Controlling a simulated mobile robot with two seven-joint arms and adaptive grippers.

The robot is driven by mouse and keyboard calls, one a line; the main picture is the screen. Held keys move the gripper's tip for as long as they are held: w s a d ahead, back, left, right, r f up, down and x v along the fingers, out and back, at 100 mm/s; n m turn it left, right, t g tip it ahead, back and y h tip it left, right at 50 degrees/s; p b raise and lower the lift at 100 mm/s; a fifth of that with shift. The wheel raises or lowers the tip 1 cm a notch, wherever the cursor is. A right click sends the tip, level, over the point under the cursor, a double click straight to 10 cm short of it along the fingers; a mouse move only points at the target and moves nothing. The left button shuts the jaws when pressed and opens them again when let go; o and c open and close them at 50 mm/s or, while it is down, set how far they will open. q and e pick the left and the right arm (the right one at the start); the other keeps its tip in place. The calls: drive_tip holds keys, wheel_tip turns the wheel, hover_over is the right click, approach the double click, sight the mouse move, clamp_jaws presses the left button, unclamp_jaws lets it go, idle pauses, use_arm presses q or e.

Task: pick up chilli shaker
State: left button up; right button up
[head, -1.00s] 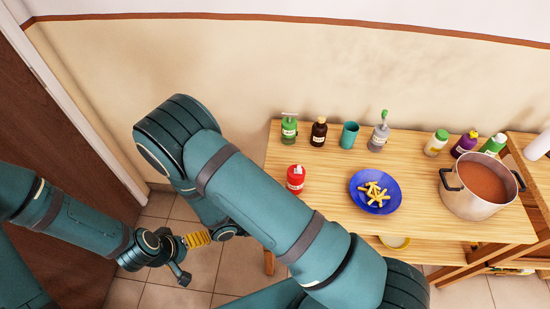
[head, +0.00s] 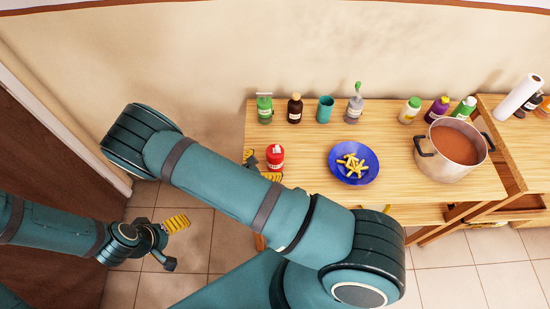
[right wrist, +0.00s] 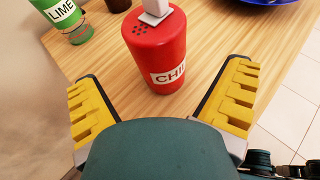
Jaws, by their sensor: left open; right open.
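The red chilli shaker (head: 275,156) stands upright at the table's left end. In the right wrist view the shaker (right wrist: 157,50) has a holed top, a pale block on its lid and a label reading "CHI". My right gripper (head: 260,166) is at the table's left edge, beside the shaker, with yellow-padded fingers. In the wrist view the open fingers point toward the shaker, one on each side, with gaps. My left gripper (head: 171,242) is open and empty over the floor at left.
A green lime bottle (head: 264,108), dark bottle (head: 295,108), teal cup (head: 325,109) and grey bottle (head: 354,104) stand behind. A blue plate of fries (head: 369,170) and a pot (head: 453,150) are further right. Wood between shaker and plate is clear.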

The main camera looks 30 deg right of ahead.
drive_tip(key=x, duration=0.5)
drive_tip(key=shift+f, duration=0.2)
drive_tip(key=c, duration=1.4)
